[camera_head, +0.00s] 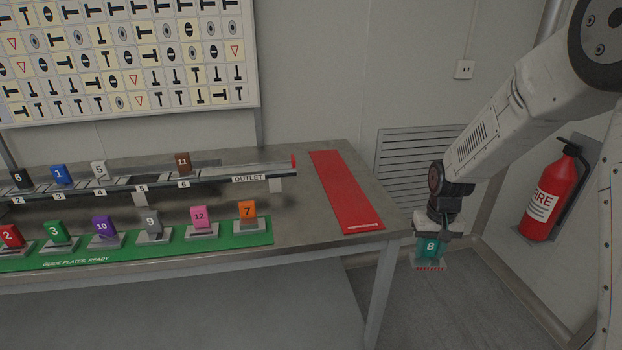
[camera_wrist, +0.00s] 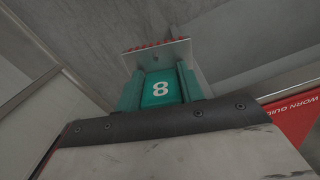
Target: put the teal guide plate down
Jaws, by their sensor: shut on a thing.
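The teal guide plate (camera_head: 431,246), marked 8, is held in my gripper (camera_head: 432,240) in the head view. My gripper points down and is shut on it, off the right end of the table, with floor beneath. A grey foot with a red-striped edge (camera_head: 430,266) shows at the plate's lower end. In the wrist view the teal plate (camera_wrist: 161,88) sits between my fingers, with the 8 facing the camera. The red mat (camera_head: 345,190) lies on the table's right end and is empty. In the wrist view its corner (camera_wrist: 296,118) shows part of the lettering "WORN GUID".
A green mat (camera_head: 150,259) marked "GUIDE PLATES, READY" holds several numbered plates. A rail (camera_head: 225,178) with an outlet label carries other plates behind it. The grey table (camera_head: 290,215) is bare between the mats. A fire extinguisher (camera_head: 553,195) hangs on the wall at right.

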